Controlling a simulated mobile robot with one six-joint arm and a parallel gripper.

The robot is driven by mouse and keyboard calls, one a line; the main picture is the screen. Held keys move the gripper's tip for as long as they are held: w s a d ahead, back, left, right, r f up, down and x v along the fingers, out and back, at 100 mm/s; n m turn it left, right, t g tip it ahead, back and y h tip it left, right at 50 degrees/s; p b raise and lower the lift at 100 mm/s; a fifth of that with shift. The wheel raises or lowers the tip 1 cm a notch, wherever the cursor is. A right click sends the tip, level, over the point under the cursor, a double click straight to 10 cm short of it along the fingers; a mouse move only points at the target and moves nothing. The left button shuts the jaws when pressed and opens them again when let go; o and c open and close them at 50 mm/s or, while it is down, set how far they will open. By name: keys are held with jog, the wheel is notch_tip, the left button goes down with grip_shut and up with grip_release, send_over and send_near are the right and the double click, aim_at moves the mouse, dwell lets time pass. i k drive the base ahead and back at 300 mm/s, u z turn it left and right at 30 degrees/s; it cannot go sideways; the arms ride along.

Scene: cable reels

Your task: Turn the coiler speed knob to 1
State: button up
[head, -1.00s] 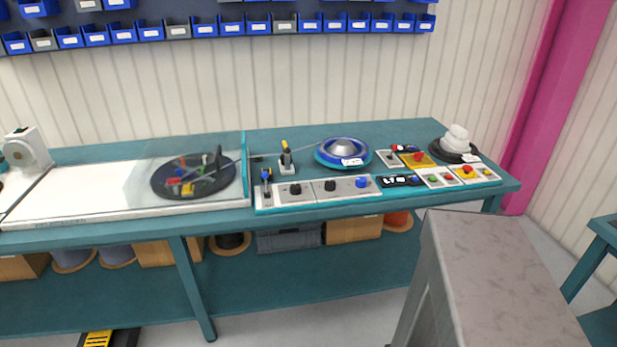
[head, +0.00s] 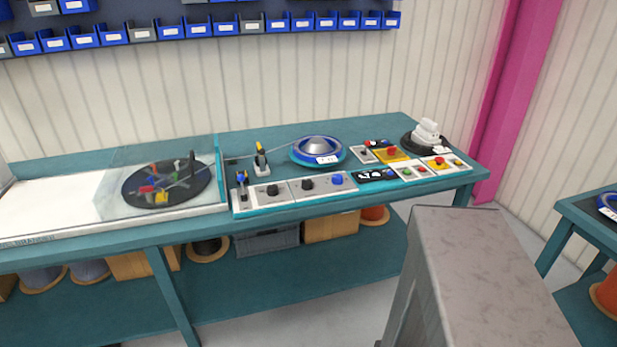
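The control panel (head: 290,198) lies along the front edge of the teal bench. It carries two black knobs, a left one (head: 272,190) and a right one (head: 307,184), and a blue knob (head: 337,179). Their labels and pointer settings are too small to read, so I cannot tell which is the coiler speed knob. A black display (head: 376,175) sits right of them with blurred digits. My gripper is not in view.
A turntable (head: 166,185) stands behind a clear guard at the left. A blue reel (head: 318,151) and a lever (head: 261,160) are behind the panel. Red and yellow buttons (head: 391,152) lie to the right. A grey block-like shape (head: 475,270) fills the right foreground.

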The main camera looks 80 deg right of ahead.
aim_at(307, 184)
jog(key=z, duration=1.15)
jog(key=i, duration=0.55)
jog(key=u, duration=0.1)
jog(key=k, duration=0.6)
jog(key=u, duration=0.05)
